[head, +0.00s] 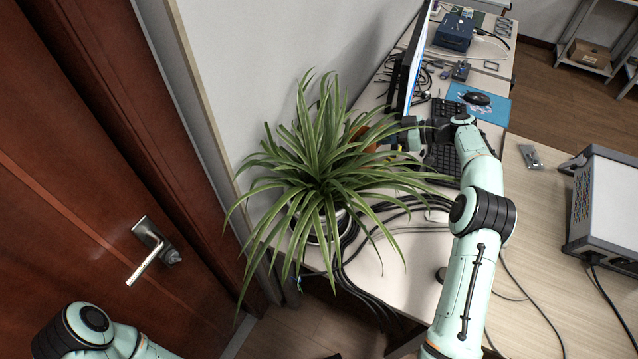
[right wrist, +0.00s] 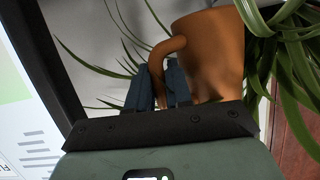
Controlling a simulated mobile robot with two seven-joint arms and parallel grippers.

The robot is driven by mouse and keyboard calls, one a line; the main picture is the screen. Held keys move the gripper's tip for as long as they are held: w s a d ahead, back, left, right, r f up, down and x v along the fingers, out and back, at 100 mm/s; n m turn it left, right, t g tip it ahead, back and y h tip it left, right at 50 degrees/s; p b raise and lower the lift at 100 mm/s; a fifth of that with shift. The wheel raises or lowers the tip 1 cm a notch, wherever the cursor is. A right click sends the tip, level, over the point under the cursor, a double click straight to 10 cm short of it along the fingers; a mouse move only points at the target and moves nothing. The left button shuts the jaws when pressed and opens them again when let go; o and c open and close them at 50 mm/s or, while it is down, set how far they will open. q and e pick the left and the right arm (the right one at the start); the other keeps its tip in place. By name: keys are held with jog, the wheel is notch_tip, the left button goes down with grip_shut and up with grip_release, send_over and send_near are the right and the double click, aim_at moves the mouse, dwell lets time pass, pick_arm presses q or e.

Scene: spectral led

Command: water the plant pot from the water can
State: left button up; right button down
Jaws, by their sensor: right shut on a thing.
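The plant (head: 322,165) has long green and pale-striped leaves and stands in a pot (head: 320,226) at the near left corner of the desk. Leaves hide much of the pot. The orange-brown water can (head: 364,138) is just behind and right of the plant, partly covered by leaves. In the right wrist view the can (right wrist: 207,55) shows its body and curved handle. My right gripper (right wrist: 165,85) is shut on the can's handle; in the head view it is at the can's right side. My left arm shows at the lower left, but its gripper is out of view.
A monitor (head: 408,70) stands close behind my right gripper, with a keyboard (head: 442,155) and a mouse (head: 477,98) beside it. Black cables run along the desk near the pot. A grey instrument (head: 606,205) is at the right. A wall and a door bound the left.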

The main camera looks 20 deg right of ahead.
dwell(0.7)
notch_tip(320, 180, up, 6)
jog(key=shift+r+p, duration=0.1)
jog(key=shift+p, duration=0.65)
pick_arm(q)
jog(key=shift+w+r, duration=0.5)
jog(key=shift+r, duration=0.4)
